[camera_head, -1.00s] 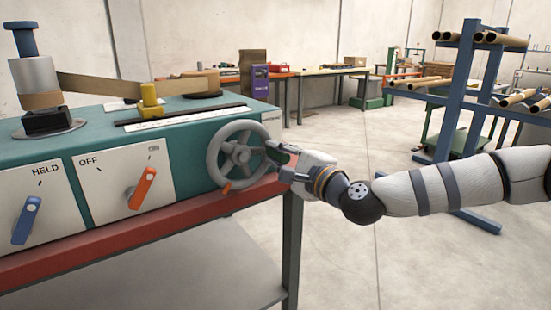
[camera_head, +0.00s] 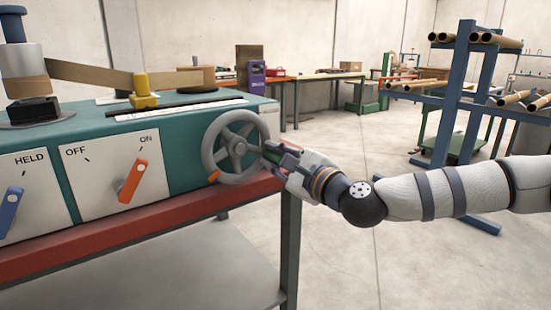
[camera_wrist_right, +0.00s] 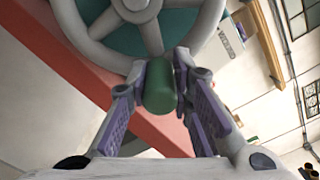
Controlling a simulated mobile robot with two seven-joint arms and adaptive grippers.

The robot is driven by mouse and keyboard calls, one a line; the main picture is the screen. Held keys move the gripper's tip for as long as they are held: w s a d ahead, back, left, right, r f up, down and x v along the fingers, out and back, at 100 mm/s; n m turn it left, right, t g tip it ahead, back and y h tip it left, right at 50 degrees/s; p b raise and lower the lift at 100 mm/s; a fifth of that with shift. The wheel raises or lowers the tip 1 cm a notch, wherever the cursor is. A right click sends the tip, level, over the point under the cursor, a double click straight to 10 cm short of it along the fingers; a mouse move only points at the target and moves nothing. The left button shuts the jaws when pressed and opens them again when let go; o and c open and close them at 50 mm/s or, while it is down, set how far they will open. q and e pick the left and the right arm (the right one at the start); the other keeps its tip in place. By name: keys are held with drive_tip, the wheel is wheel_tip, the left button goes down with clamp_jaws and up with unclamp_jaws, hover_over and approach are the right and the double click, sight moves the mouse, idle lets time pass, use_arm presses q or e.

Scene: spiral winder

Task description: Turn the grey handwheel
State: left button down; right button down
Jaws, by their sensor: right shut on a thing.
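The grey handwheel (camera_head: 210,143) is on the right end of the teal machine front, with spokes and an orange mark (camera_head: 214,176) low on the left of its rim. My right gripper (camera_head: 275,155) is at the right side of the wheel. In the right wrist view its fingers (camera_wrist_right: 160,95) are shut on a green handle (camera_wrist_right: 159,88), one finger on each side, with the grey rim (camera_wrist_right: 86,40) behind. The handle's far end is hidden in that view. My left gripper is not in view.
The teal machine (camera_head: 180,117) stands on a red-edged bench (camera_head: 130,235). An orange switch (camera_head: 133,181) and a blue switch (camera_head: 10,212) are left of the wheel. A blue rack with tubes (camera_head: 466,100) stands at the right. Floor between is clear.

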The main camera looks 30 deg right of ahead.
drive_tip(key=c, duration=1.4)
unclamp_jaws()
drive_tip(key=shift+a, duration=0.1)
drive_tip(key=s, duration=0.8)
drive_tip(key=s+d, duration=0.1)
drive_tip(key=s, duration=0.3)
